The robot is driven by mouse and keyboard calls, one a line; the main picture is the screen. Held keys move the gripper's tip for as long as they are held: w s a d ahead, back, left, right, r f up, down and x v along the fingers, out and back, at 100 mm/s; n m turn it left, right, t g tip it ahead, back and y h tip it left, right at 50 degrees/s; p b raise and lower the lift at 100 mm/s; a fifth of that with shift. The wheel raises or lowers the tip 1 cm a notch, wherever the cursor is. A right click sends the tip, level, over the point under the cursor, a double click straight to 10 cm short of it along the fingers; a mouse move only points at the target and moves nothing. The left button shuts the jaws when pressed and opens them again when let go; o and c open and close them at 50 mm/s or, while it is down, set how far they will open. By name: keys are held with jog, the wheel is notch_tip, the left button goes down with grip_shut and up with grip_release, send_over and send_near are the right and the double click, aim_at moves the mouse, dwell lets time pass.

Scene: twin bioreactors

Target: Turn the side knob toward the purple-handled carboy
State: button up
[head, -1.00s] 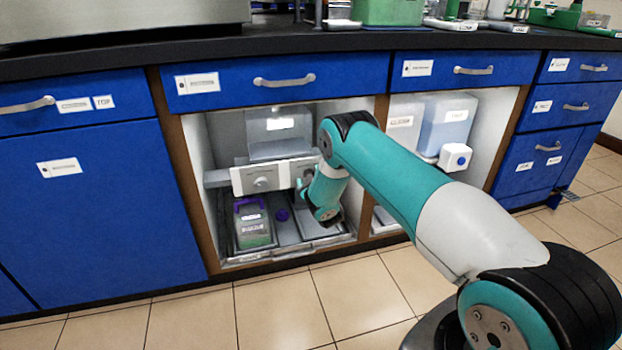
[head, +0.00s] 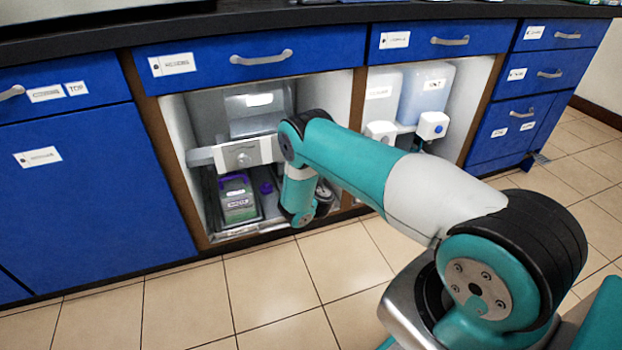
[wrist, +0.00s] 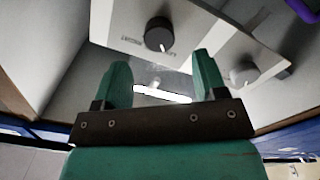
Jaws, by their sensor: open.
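The purple-handled carboy (head: 238,198) stands upright low in the left open cabinet bay. A pale valve panel (head: 237,154) with a round knob (head: 244,160) spans the bay above it. In the wrist view, a dark knob (wrist: 159,33) sits on the pale panel, and a greyer knob (wrist: 244,73) sits to its right. I cannot tell which is the side knob. A purple handle part (wrist: 303,10) shows at the upper right corner. My gripper (wrist: 163,72) is open and empty, its fingertips apart from the dark knob. My arm hides it in the head view.
A translucent vessel (head: 258,112) stands above the panel. A purple cap (head: 266,188) lies right of the carboy. The right bay holds another container (head: 426,92) and white boxes. Cabinet walls enclose the bay closely; the tiled floor in front is clear.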

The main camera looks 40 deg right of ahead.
jog(key=p+v, duration=1.1)
jog(key=p, duration=0.7)
jog(key=shift+s+r, duration=0.1)
